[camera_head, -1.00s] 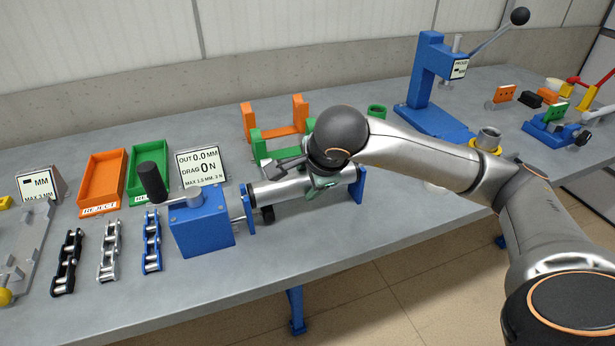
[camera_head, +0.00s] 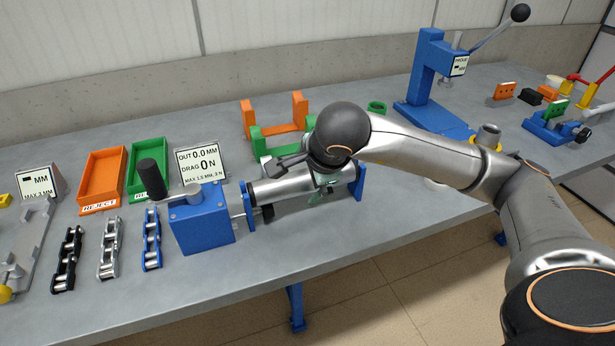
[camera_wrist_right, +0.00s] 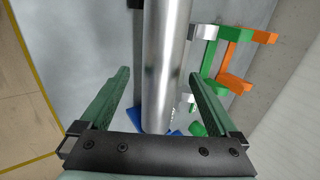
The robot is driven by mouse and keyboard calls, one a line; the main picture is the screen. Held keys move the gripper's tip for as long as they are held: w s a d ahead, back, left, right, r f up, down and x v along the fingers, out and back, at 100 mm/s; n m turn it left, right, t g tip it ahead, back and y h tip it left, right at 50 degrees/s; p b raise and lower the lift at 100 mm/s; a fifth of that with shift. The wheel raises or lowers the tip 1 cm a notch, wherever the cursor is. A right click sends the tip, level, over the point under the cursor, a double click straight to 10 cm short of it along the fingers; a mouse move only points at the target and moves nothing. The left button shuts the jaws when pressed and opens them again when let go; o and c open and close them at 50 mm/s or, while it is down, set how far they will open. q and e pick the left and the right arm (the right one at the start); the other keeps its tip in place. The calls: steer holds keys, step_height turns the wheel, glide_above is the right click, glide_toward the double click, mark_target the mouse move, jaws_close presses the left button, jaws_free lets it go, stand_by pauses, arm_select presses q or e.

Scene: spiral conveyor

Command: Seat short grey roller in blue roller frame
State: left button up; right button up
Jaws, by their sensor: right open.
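The short grey roller (camera_head: 283,190) is a shiny metal cylinder. It lies level between the two end plates of the blue roller frame (camera_head: 360,183), beside the blue crank box (camera_head: 203,220). Whether its ends are fully down in the plates I cannot tell. My right gripper (camera_head: 325,185) is over the roller's right half. In the right wrist view, its green fingers (camera_wrist_right: 160,82) stand open, one on each side of the roller (camera_wrist_right: 166,50), with gaps between. A blue part of the frame (camera_wrist_right: 137,112) shows below the roller there. My left gripper is not in view.
Green (camera_head: 256,143) and orange (camera_head: 247,118) roller frames stand just behind. A readout sign (camera_head: 203,163) stands behind the crank box. Orange (camera_head: 103,180) and green (camera_head: 146,168) trays and several chain pieces (camera_head: 109,248) are at left. The table front is clear.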

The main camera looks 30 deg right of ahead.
steer(key=v, duration=1.1)
steer(key=shift+s+r, duration=0.2)
steer(key=shift+r, duration=0.15)
